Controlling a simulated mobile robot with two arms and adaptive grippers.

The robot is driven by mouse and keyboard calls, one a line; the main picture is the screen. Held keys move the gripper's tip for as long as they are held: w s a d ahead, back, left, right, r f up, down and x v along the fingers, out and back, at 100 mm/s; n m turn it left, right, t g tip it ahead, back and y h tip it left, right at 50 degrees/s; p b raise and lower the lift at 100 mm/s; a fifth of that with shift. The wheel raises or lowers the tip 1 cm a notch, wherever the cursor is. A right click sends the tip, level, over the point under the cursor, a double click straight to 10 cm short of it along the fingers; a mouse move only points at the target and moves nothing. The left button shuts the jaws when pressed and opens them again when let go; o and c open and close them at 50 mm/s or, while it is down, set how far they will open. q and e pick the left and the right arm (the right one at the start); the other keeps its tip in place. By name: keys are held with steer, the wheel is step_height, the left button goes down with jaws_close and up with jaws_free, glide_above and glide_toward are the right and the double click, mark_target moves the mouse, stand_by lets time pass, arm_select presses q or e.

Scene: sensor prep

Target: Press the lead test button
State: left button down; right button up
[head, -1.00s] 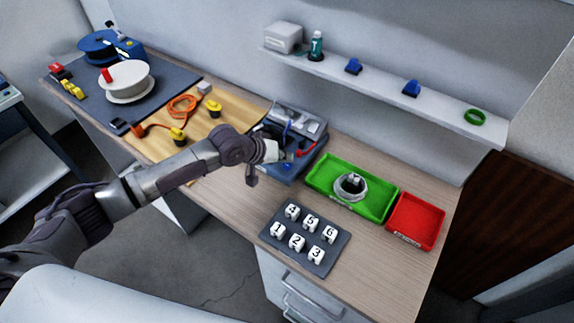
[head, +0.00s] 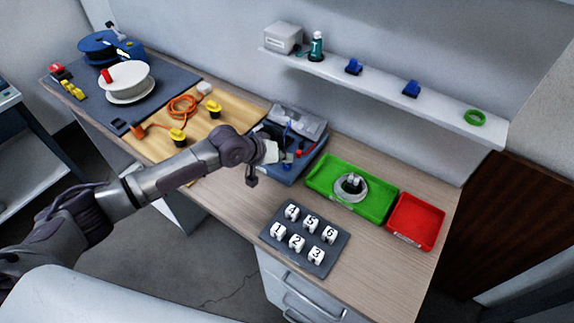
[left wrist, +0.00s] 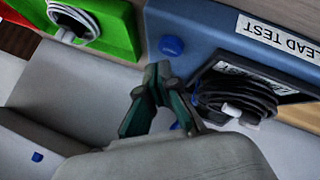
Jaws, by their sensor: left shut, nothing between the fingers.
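The blue lead test unit (head: 312,157) stands at the back of the bench. In the left wrist view its blue body (left wrist: 205,24) carries a LEAD TEST label (left wrist: 280,42). My left gripper (head: 274,152) is over the unit's left side in the head view. In the left wrist view the shut, empty fingers (left wrist: 158,70) are close to the button, and I see a gap in the picture between tips and button. A dark coiled cable (left wrist: 237,92) with white ends lies beside the fingers. My right gripper is out of view.
A green tray (head: 323,185) with a grey coil and a red tray (head: 418,237) lie right of the unit. A numbered block holder (head: 270,233) is in front. A wooden board (head: 215,121) with an orange cable lies left. A shelf (head: 440,108) hangs above.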

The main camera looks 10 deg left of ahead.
mark_target(285, 167)
arm_select(q)
steer(key=shift+f, duration=0.15)
steer(key=shift+f, duration=0.25)
steer(key=shift+f, duration=0.55)
stand_by(0.7)
steer(key=shift+r+p, duration=0.85)
steer(key=shift+r, duration=0.1)
step_height(285, 167, up, 5)
steer(key=p, duration=0.5)
